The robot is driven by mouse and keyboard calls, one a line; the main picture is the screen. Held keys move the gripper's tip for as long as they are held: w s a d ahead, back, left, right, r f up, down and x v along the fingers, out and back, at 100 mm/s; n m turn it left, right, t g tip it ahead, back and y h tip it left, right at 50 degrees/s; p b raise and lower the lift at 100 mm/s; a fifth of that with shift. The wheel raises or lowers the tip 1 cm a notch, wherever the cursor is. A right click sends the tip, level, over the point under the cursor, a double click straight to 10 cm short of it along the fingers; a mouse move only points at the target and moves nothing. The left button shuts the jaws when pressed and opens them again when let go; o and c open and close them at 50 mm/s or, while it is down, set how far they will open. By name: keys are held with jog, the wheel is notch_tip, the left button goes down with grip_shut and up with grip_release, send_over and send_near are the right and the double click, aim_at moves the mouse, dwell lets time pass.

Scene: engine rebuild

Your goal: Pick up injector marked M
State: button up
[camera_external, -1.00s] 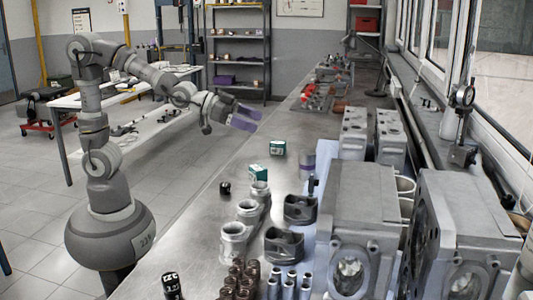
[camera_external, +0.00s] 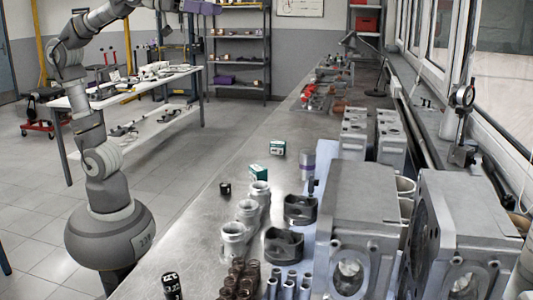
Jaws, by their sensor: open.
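No injector with a readable M shows; the marks are too small to read from here. A black cylinder with white characters (camera_external: 172,286) stands at the front edge of the bench, its lettering not legible as an M. A small black piece (camera_external: 225,188) lies farther along the left edge. Several slim metal cylinders (camera_external: 288,286) stand at the bottom of the view; I cannot tell if they are injectors. My gripper (camera_external: 204,7), with purple fingers, is open and empty at the top of the view, high above the bench and away from these parts.
The metal bench (camera_external: 213,210) holds pistons (camera_external: 300,209), grey sleeves (camera_external: 247,213), green-white boxes (camera_external: 259,173) and brown cylinders (camera_external: 236,281). Large engine blocks (camera_external: 365,225) crowd its right side. A white table (camera_external: 150,85) stands behind my arm. The bench's left strip is mostly clear.

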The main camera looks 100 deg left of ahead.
jog(key=w+a+f+g+p, duration=0.3)
jog(key=w+f+p, duration=0.35)
jog(key=w, duration=0.65)
jog(key=g+p, duration=0.6)
jog(key=p, duration=0.1)
send_over(312, 175)
jog(key=s+d, duration=0.2)
notch_tip(312, 175, down, 28)
jog(key=w+f, duration=0.1)
jog(key=f, duration=0.4)
jog(key=w+a+f+g, duration=0.1)
jog(key=f, duration=0.5)
jog(key=w+a+f+g+b, duration=0.1)
jog(key=f, duration=0.5)
jog(key=shift+a, duration=0.1)
jog(key=shift+c, duration=0.5)
grip_shut()
